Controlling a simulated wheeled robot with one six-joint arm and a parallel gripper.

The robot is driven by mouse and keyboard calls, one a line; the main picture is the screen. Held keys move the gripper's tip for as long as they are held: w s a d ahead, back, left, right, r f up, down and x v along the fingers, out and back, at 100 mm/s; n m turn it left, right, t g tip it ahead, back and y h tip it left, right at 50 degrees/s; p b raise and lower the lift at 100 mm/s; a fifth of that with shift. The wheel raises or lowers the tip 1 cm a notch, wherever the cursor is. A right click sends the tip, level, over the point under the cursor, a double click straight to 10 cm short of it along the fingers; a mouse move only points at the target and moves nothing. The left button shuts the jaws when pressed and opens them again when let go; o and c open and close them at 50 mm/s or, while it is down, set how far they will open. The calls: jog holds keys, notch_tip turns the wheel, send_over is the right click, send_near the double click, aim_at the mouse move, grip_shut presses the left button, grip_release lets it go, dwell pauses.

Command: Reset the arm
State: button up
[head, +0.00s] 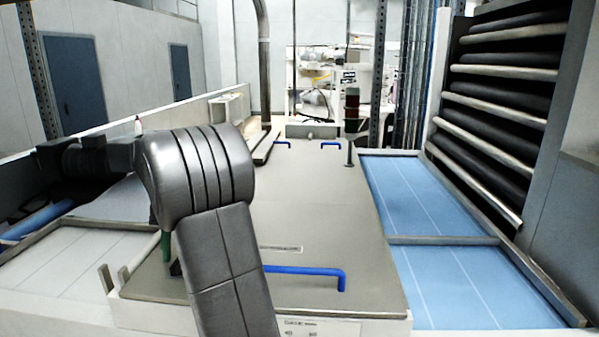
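My arm rises from the bottom of the head view, left of centre, as a thick dark grey link. It bends at a large ribbed joint, and a thinner dark part reaches left from there toward the left edge. My gripper cannot be made out in this view, so its fingers and anything in them are not seen. The arm covers part of the machine's flat beige cover (325,225) and stands in front of its left side.
A blue handle (310,270) is on the cover's near edge, with two smaller ones at its far end. Blue panels (425,200) lie to the right. A rack of rollers (500,95) stands at far right. A signal post (350,105) rises behind the cover.

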jog(key=v, duration=0.7)
jog(key=x, duration=0.7)
jog(key=shift+s+d+f, duration=0.1)
jog(key=shift+s+f, duration=0.1)
jog(key=shift+f, duration=0.15)
jog(key=shift+f+m, duration=0.15)
jog(key=shift+m, duration=0.25)
jog(key=m+y+b, duration=0.1)
jog(key=m, duration=0.2)
jog(key=shift+d+y, duration=0.1)
jog(key=shift+y, duration=0.3)
jog(key=m+t+y+b, duration=0.1)
jog(key=m, duration=0.3)
jog(key=shift+s+d+m, duration=0.1)
jog(key=shift+m, duration=0.3)
jog(key=shift+t, duration=0.3)
